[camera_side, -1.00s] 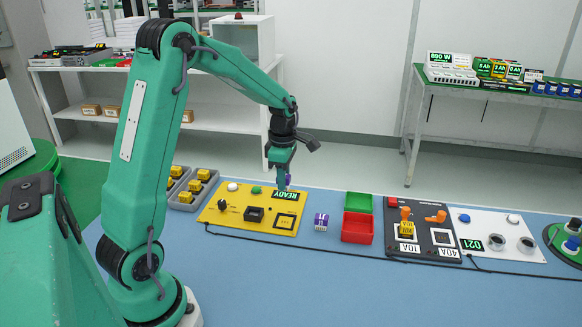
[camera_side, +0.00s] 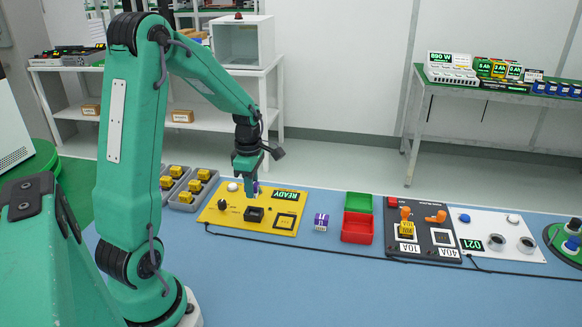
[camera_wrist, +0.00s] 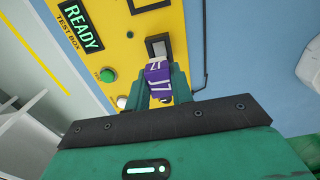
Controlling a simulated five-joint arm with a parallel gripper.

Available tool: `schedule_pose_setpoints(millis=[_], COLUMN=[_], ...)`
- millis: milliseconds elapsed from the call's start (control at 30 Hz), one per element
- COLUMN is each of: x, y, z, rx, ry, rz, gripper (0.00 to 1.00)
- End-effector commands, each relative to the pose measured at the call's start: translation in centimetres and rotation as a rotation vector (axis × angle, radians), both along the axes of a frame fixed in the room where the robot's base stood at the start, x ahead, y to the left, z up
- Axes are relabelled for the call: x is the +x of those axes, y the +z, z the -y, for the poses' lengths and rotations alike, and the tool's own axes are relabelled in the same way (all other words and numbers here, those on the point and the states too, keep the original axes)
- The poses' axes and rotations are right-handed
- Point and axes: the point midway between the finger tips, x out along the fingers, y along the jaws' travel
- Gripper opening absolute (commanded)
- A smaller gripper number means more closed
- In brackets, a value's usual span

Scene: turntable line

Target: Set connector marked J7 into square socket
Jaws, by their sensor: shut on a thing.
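My gripper (camera_side: 254,193) is shut on a purple connector (camera_wrist: 158,76), which carries white marking that I cannot read surely. Only a sliver of the connector shows in the side view. My gripper is over the back of the yellow test box (camera_side: 240,226), near its white and green buttons. The square socket (camera_side: 286,221) is at the panel's right, below the READY display (camera_side: 290,195). A black raised socket (camera_side: 254,214) sits left of it. In the wrist view a dark slot (camera_wrist: 158,45) lies just beyond the connector.
A second purple-and-white block (camera_side: 321,222) stands on the blue table, right of the panel. Green and red bins (camera_side: 357,230) are beyond it. A black knob (camera_side: 222,204) rises on the panel. Grey trays of yellow parts (camera_side: 184,203) stand left. A black cable runs along the front.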

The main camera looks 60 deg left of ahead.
Motion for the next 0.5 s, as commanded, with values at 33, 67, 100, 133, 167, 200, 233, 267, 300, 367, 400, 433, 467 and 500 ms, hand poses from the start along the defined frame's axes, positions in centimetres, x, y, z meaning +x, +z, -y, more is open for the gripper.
schedule_pose_setpoints(millis=[33, 67, 100, 133, 167, 200, 233, 267, 300, 367, 400, 433, 467, 500], x=[0.0, 0.0, 0.0, 0.0, 0.0, 0.0, 0.0, 0.0, 0.0, 0.0, 0.0, 0.0, 0.0, 0.0], y=[-0.3, -0.5, -0.7, -0.9, -1.1, -1.3, -1.6, -1.8, -2.0, -2.4, -2.7, -2.8, -3.0, -3.2], z=[0.0, 0.0, 0.0, 0.0, 0.0, 0.0, 0.0, 0.0, 0.0, 0.0, 0.0, 0.0, 0.0, 0.0], rx=[-0.001, -0.001, -0.001, -0.001, -0.001, -0.001, -0.001, -0.001, -0.001, -0.001, -0.001, -0.001, -0.001, -0.001], ry=[0.0, 0.0, 0.0, 0.0, 0.0, 0.0, 0.0, 0.0, 0.0, 0.0, 0.0, 0.0, 0.0, 0.0], rz=[-0.001, -0.001, -0.001, -0.001, -0.001, -0.001, -0.001, -0.001, -0.001, -0.001, -0.001, -0.001, -0.001, -0.001], gripper=[0.02, 0.02, 0.02, 0.02, 0.02, 0.02, 0.02, 0.02, 0.02, 0.02, 0.02, 0.02, 0.02, 0.02])
